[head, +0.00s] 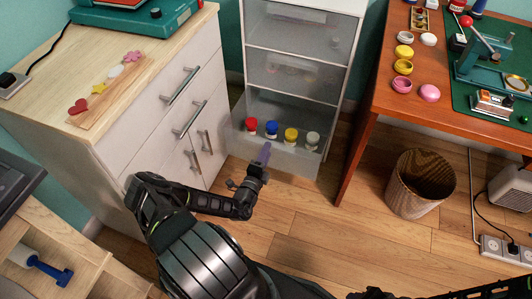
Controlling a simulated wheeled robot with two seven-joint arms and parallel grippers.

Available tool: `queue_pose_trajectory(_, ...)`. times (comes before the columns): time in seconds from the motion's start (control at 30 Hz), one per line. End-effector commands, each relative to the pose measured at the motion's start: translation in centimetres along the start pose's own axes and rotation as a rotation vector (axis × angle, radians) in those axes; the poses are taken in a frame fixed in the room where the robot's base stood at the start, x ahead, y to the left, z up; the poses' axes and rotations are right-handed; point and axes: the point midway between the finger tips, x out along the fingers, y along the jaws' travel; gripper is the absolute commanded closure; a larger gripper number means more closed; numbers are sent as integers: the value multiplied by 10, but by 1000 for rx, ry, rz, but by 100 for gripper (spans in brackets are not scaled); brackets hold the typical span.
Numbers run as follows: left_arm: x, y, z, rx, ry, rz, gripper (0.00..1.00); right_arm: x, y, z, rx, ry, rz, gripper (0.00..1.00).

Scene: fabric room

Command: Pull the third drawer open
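The third drawer (290,161) is the lowest one showing in the translucent drawer unit (297,44) at centre. It stands pulled out, with its inside visible from above. A row of small jars stands in it: red (251,125), blue (271,128), yellow (291,135) and pale grey (312,140). My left gripper (263,155) is at the drawer's front wall, left of its middle. Its fingers look slim and close together; whether they grip the wall is unclear. Part of my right arm shows at the bottom edge, with its gripper (374,293) partly cut off.
A white cabinet (160,125) with bar handles stands close on the left. The wooden floor in front of the drawer is clear.

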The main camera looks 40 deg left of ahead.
Motion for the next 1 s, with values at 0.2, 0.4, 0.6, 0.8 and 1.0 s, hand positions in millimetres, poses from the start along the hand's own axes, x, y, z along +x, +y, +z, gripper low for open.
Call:
queue_pose_trajectory(0.2,0,-2,0,0,-1,-3,60,-1,0,0,0,0,0,64)
queue_pose_trajectory(0.4,-18,-2,1,0,-2,-2,60,-5,-2,0,0,0,0,64)
queue_pose_trajectory(0.6,-51,-2,1,-1,-1,-1,60,-11,-4,0,-1,0,0,64)
queue_pose_trajectory(0.8,-75,-1,0,0,0,-1,60,-13,-5,0,-1,0,0,64)
queue_pose_trajectory(1.0,-78,0,0,0,0,-2,60,-13,-5,0,-1,0,0,64)
